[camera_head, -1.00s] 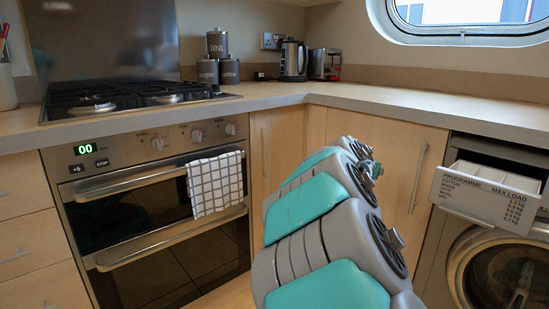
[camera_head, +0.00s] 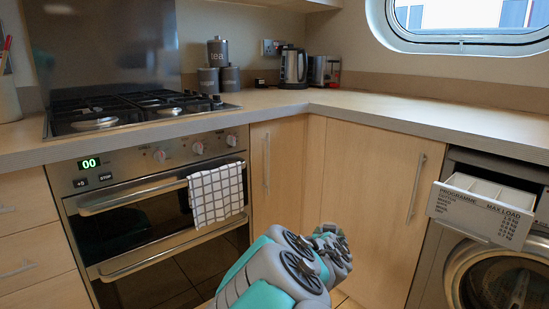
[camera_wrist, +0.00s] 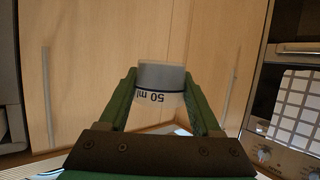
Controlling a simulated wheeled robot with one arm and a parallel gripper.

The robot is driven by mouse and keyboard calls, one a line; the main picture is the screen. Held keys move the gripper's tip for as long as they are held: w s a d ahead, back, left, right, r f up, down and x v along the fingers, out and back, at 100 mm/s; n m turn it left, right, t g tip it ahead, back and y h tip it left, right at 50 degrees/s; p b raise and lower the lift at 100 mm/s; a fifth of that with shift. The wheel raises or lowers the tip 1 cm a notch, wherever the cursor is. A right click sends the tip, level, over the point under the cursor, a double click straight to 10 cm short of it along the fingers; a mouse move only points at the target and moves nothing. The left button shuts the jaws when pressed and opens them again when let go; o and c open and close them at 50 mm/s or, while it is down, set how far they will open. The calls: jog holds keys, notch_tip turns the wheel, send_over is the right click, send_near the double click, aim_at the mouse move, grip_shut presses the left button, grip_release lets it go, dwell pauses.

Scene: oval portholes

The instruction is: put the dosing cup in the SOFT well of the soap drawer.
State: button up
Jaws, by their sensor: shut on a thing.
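The dosing cup (camera_wrist: 162,82) is a small translucent grey cup with a dark line and "50 ml" printed on it. The print is upside down in the wrist view. My gripper (camera_wrist: 161,90) is shut on it, one green finger on each side. The soap drawer (camera_head: 484,208) is pulled out of the washing machine at the right of the head view. Its white wells show from above, but I cannot read any well's label. The drawer front carries a programme and max load table. In the head view my arm is at bottom centre; the cup and fingers do not show there.
The washing machine door (camera_head: 500,280) is below the drawer. Cupboard doors (camera_head: 370,200) stand left of it. The oven (camera_head: 160,210) with a checked towel (camera_head: 216,195) is at left. The worktop (camera_head: 400,108) above is clear near the drawer.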

jog(key=f+y, duration=0.1)
jog(key=f, duration=0.2)
jog(key=f+n+y, duration=0.1)
jog(key=f, duration=0.2)
jog(key=w+f+n+y, duration=0.1)
jog(key=f, duration=0.2)
jog(key=shift+a+f, duration=0.15)
jog(key=shift+f, duration=0.05)
grip_shut()
jog(key=shift+a+f, duration=0.1)
jog(key=shift+f, duration=0.35)
